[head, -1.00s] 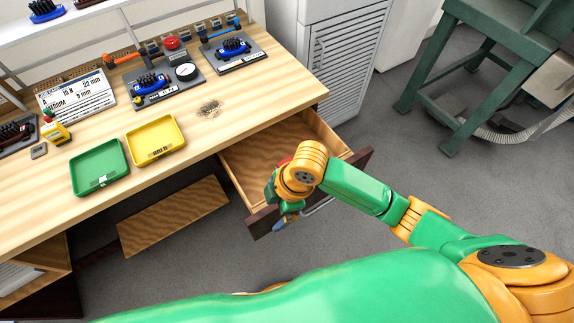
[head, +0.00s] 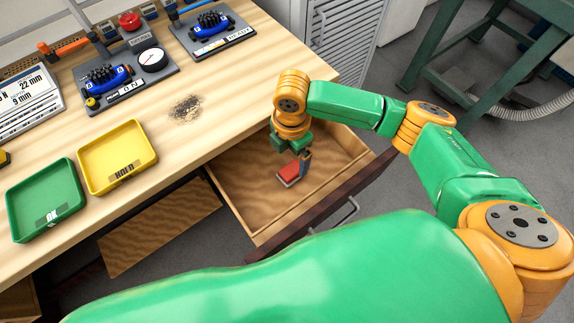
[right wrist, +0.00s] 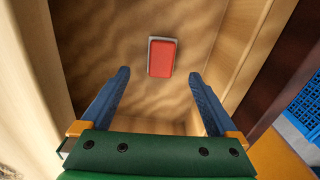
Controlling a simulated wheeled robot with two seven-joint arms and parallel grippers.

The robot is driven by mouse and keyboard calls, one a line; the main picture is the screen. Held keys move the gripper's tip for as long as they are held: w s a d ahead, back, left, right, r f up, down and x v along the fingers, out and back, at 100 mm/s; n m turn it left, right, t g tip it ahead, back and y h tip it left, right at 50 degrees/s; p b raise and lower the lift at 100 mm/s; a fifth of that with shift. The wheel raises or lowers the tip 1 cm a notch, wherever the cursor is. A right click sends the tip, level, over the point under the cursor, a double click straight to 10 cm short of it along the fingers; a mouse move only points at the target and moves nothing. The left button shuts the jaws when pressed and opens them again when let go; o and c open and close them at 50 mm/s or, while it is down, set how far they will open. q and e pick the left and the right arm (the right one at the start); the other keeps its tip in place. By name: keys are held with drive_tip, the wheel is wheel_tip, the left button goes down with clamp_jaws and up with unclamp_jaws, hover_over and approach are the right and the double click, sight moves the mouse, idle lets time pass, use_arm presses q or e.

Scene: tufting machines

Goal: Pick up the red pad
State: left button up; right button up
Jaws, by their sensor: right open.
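The red pad (head: 289,172) lies on the floor of the open drawer (head: 240,192), with a pale grey edge showing under it. In the right wrist view the red pad (right wrist: 161,58) lies ahead of the fingertips, between their lines and apart from them. My right gripper (right wrist: 157,78) is open and empty, its two blue fingers spread. In the head view the right gripper (head: 298,158) hangs over the drawer, close above the pad, with one blue finger overlapping its right side. My left gripper is not in view.
The drawer's dark front (head: 335,207) and wooden walls surround the pad. On the bench stand a yellow tray (head: 118,157), a green tray (head: 45,200) and blue tufting parts on dark plates (head: 125,80). Dark debris (head: 186,109) lies on the bench top near the drawer.

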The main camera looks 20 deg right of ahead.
sight(291, 170)
wheel_tip(291, 170, down, 7)
drive_tip(key=shift+s+d+f+b, duration=0.1)
drive_tip(key=shift+f+b, duration=0.05)
drive_tip(key=shift+b, duration=0.35)
drive_tip(key=c, duration=1.5)
